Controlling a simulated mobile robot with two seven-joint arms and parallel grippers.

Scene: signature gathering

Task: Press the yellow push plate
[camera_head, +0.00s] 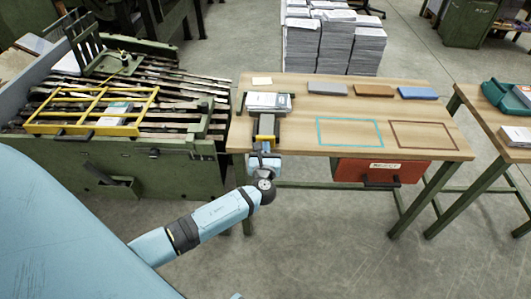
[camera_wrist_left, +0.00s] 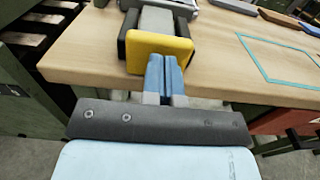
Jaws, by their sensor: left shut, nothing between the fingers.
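The yellow push plate (camera_wrist_left: 160,45) faces me at the front edge of the wooden table, on the end of a dark device with a grey top. In the head view the plate (camera_head: 265,139) is a small yellow strip just beyond my left gripper. My left gripper (camera_wrist_left: 166,62) is shut and empty, its blue fingertips together in front of the plate's lower edge. I cannot tell whether they touch the plate. In the head view the left gripper (camera_head: 264,153) is at the table's near edge. My right gripper is not in view.
A paper stack (camera_head: 267,102) lies at the device's far end. The wooden table (camera_head: 425,128) bears teal and brown outlines and several flat blocks at the back. A red drawer (camera_head: 379,172) hangs under it. A green machine with a yellow frame (camera_head: 92,107) stands left.

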